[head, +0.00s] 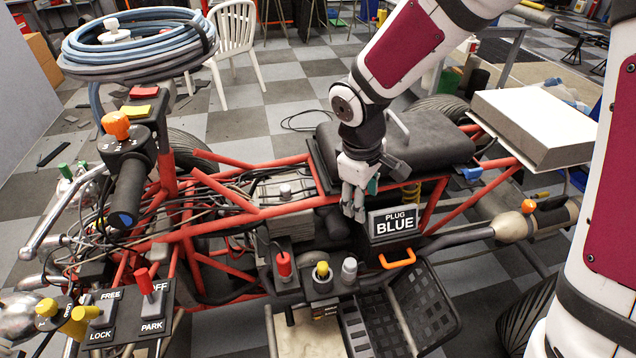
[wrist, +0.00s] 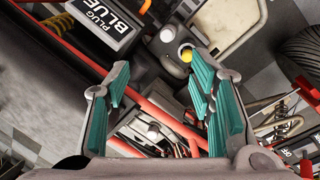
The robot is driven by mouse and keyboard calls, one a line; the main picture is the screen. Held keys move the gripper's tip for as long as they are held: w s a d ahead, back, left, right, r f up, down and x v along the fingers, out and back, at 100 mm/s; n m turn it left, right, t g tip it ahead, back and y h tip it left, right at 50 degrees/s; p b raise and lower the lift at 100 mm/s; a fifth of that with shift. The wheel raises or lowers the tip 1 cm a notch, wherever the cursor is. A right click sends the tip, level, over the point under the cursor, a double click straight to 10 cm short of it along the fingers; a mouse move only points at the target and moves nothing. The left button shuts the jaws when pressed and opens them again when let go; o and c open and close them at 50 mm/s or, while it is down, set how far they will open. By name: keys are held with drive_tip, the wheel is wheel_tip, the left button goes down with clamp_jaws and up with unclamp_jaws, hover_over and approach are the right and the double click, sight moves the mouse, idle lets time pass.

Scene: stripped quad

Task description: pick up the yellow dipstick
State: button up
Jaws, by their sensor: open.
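The yellow dipstick (head: 322,270) stands upright in a dark block at the middle front of the quad, between a red-topped one (head: 284,264) and a grey-topped one (head: 349,268). In the wrist view its yellow top (wrist: 186,53) shows by the tip of the right finger, with the grey top (wrist: 168,34) just beyond. My gripper (head: 354,212) hangs above and behind the dipstick, over the frame, apart from it. In the wrist view my gripper (wrist: 155,68) is open, with teal pads and nothing between them.
The PLUG BLUE sign box (head: 395,224) stands close right of my gripper, with an orange handle (head: 397,259) below. A black basket (head: 425,310) lies front right. Red frame tubes (head: 225,190) and the black seat (head: 415,148) are behind. FREE/LOCK and OFF/PARK levers (head: 152,300) stand front left.

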sight(323, 265)
drive_tip(key=w+a+f+n+b, duration=0.1)
drive_tip(key=a+f+b, duration=0.1)
drive_tip(key=f, duration=0.6)
drive_tip(key=w+a+f+n+g+y+b, duration=0.1)
drive_tip(key=a+f+b, duration=0.1)
drive_tip(key=f, duration=0.7)
drive_tip(key=w+a+f+n+b, duration=0.1)
drive_tip(key=a+f, duration=0.3)
drive_tip(key=f, duration=0.4)
drive_tip(key=shift+f+y+b, duration=0.3)
drive_tip(key=shift+b, duration=0.5)
drive_tip(key=shift+d+f+b, duration=0.15)
drive_tip(key=shift+f+b, duration=0.9)
drive_tip(key=shift+f, duration=1.85)
drive_tip(key=c, duration=1.2)
